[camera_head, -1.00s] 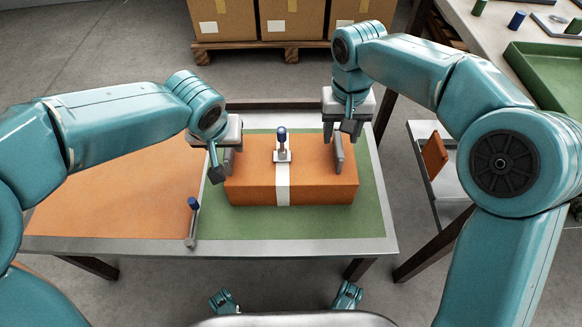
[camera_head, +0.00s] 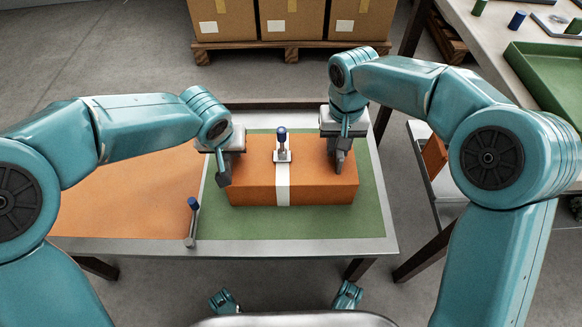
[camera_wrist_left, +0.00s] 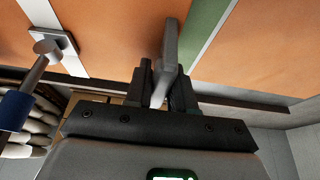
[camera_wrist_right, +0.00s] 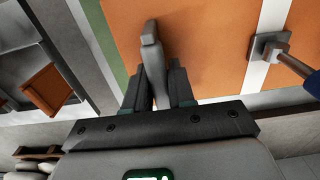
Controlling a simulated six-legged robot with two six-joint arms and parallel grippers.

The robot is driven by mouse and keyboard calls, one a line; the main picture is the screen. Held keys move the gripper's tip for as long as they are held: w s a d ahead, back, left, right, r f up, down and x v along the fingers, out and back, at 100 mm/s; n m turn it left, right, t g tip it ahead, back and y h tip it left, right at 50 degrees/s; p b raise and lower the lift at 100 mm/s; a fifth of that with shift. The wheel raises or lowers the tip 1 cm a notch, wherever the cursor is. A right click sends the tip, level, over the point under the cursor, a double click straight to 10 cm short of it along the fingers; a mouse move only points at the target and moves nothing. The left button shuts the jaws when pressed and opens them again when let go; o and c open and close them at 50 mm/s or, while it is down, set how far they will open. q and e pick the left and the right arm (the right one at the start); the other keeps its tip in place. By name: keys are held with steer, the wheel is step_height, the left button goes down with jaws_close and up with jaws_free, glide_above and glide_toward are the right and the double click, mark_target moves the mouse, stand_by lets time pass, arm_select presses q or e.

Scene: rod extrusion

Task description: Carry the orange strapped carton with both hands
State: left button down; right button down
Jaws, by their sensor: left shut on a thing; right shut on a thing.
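The orange strapped carton (camera_head: 320,190) sits on the green area (camera_head: 370,215) of the table. A white strap (camera_head: 283,190) runs over its middle, with a blue-knobbed post (camera_head: 282,143) on a pale plate. My left gripper (camera_head: 224,176) is shut at the carton's left end on a grey upright handle, seen between its fingers in the left wrist view (camera_wrist_left: 168,50). My right gripper (camera_head: 340,160) is shut at the right end on a similar grey handle, seen in the right wrist view (camera_wrist_right: 152,50). The head view mostly hides both handles behind the fingers.
An orange area (camera_head: 130,200) covers the table's left part. A blue-knobbed lever (camera_head: 191,222) stands at the front edge between the areas. Brown boxes on a pallet (camera_head: 290,47) stand behind. A bench with a green tray (camera_head: 545,80) is at the right.

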arm_select(q)
steer(key=shift+r, duration=0.2)
arm_select(e)
steer(key=shift+r, duration=0.15)
